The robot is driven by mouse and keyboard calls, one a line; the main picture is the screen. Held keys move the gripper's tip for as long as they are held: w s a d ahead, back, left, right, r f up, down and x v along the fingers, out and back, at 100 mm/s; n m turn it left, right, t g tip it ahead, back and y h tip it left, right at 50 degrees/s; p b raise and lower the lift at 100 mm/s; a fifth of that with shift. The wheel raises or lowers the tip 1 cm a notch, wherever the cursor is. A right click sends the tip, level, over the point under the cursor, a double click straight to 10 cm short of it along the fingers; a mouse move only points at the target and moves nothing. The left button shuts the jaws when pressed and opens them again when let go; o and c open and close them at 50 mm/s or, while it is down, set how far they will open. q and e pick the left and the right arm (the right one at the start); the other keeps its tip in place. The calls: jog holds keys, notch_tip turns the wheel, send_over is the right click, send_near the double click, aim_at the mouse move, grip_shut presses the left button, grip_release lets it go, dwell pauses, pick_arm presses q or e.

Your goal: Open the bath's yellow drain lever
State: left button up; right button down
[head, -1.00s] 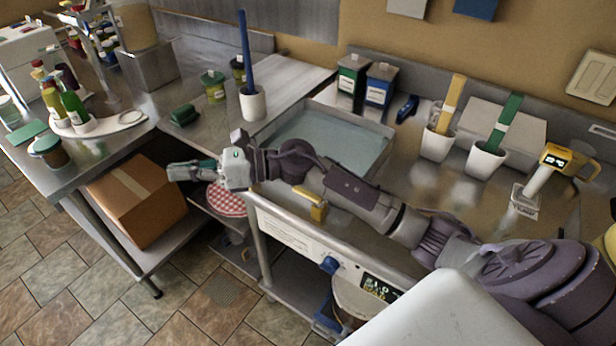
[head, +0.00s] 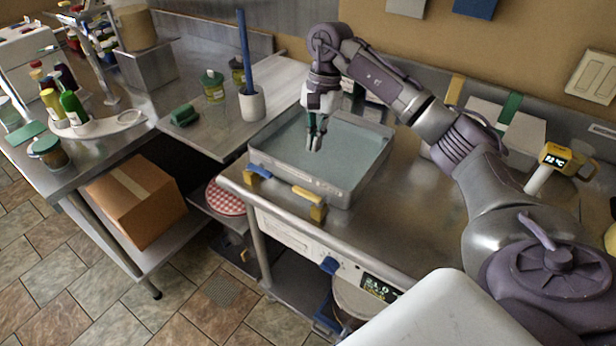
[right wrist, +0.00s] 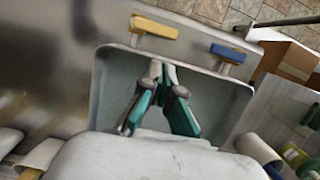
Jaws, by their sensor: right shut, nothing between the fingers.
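The bath is a steel basin (head: 345,188) of water on the steel counter. The yellow drain lever (head: 308,196) sits at its front wall, toward the right, and a blue lever (head: 258,171) is on the same wall to its left. In the right wrist view the yellow lever (right wrist: 154,27) and the blue lever (right wrist: 228,53) lie beyond the bath's rim. My right gripper (head: 314,148) points down over the bath, shut and empty, apart from both levers. Its fingers also show in the right wrist view (right wrist: 157,68). My left gripper is not in view.
A white cup (head: 252,104) with a blue stick stands left of the bath. Canisters behind the bath are partly hidden by my right arm. A yellow-handled device (head: 560,160) stands at the right.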

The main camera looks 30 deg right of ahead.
aim_at(309, 179)
jog(key=shift+f, duration=0.1)
jog(key=p+x, duration=0.3)
jog(key=x, duration=0.6)
jog(key=shift+a+f, duration=0.2)
jog(key=shift+f, duration=0.25)
jog(key=shift+s, duration=0.15)
